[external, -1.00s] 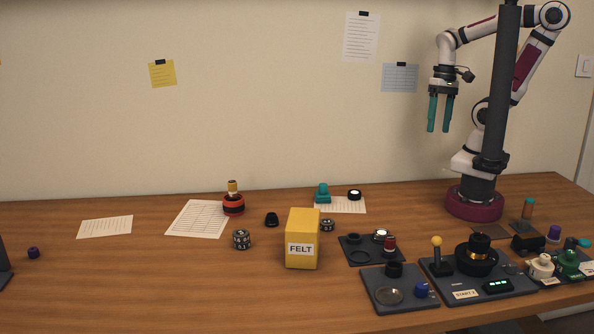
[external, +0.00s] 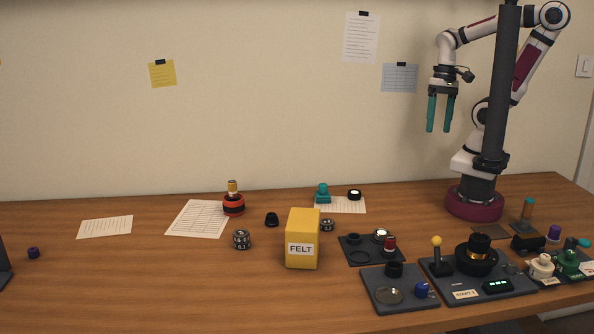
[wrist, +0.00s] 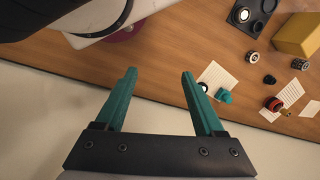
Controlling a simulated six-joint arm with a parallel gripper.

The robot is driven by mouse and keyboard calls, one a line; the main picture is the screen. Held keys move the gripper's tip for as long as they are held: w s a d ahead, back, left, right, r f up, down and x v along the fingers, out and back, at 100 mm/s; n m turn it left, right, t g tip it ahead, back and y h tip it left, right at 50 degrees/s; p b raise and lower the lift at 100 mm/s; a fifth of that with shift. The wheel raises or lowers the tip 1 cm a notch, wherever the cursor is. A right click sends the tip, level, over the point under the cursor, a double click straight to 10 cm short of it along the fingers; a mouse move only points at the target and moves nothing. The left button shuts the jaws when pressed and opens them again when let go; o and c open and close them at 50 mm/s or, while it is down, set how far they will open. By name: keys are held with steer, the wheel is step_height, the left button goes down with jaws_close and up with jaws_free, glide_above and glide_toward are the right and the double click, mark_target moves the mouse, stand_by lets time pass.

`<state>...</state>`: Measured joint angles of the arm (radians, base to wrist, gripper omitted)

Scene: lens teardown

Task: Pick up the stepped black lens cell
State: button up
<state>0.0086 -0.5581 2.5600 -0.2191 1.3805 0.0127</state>
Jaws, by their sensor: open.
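A small black part with a narrower top (external: 272,219) stands on the wooden table left of the yellow FELT box; it looks like the stepped black lens cell, but it is too small to be sure. It also shows as a small dark shape in the wrist view (wrist: 269,79). My gripper (external: 439,128) hangs high above the back right of the table, its teal fingers pointing down, well to the right of that part. In the wrist view my gripper (wrist: 159,74) is open, with nothing between its fingers.
The yellow FELT box (external: 302,240) stands close by on the right. A knurled ring (external: 242,240) and a red-and-black stack (external: 233,205) are also near. A teal part (external: 322,194) stands behind the box. Trays with parts fill the right; the left is mostly clear.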

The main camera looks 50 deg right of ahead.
mark_target(272, 219)
steer(key=w+a+f+m+g+y, duration=0.2)
steer(key=w+a+m+y, duration=0.45)
steer(key=w+a, duration=1.1)
steer(key=w+a+f+m+t+y, duration=0.1)
steer(key=w+a+f+m, duration=0.1)
steer(key=w+a+f, duration=0.1)
steer(key=w+a+f+m+t+y, duration=0.1)
steer(key=w+a+f+m+y, duration=0.1)
steer(key=a+f, duration=0.3)
steer(key=w+a+f+m+t+y, duration=0.1)
steer(key=w+a+f+m+y, duration=0.1)
steer(key=f, duration=0.6)
steer(key=shift+w+a+f+m+t, duration=0.15)
steer(key=shift+w+a+m+t, duration=0.3)
steer(key=shift+w+a, duration=1.05)
steer(key=x, duration=0.7)
steer(key=shift+w+d+f, duration=0.15)
steer(key=shift+w+f, duration=0.15)
steer(key=shift+w, duration=0.05)
jaws_close()
